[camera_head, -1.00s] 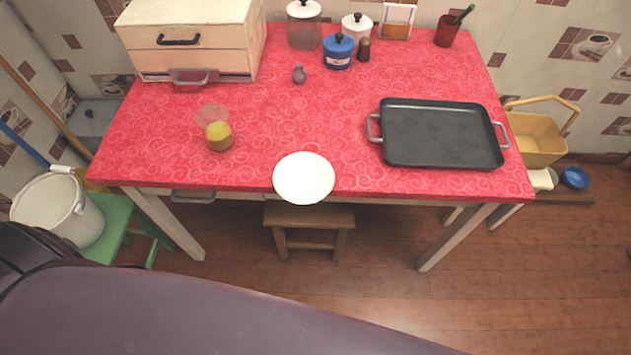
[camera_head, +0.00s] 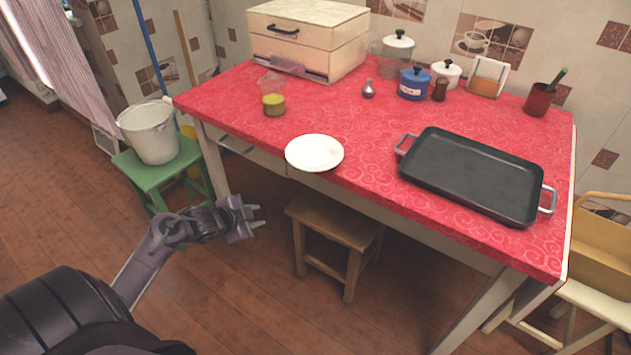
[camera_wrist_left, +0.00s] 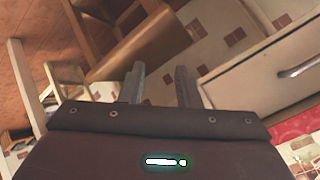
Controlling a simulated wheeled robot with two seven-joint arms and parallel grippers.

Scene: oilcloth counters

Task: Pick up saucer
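The white saucer (camera_head: 314,153) lies at the front edge of the red table (camera_head: 365,128) in the head view, and part of its rim reaches over the edge. My left gripper (camera_head: 256,216) is in front of the table, lower and to the left of the saucer, apart from it. Its two fingers stand apart with nothing between them. The left wrist view also shows the open gripper (camera_wrist_left: 162,82), with a drawer and a stool beyond it. The saucer does not show in the left wrist view. My right gripper is in neither view.
A glass with yellow-green liquid (camera_head: 273,100) stands left of the saucer. A black tray (camera_head: 470,172) lies to the right. A wooden stool (camera_head: 335,222) stands below the table front. A white bucket (camera_head: 150,132) sits on a green stool (camera_head: 160,172) at left.

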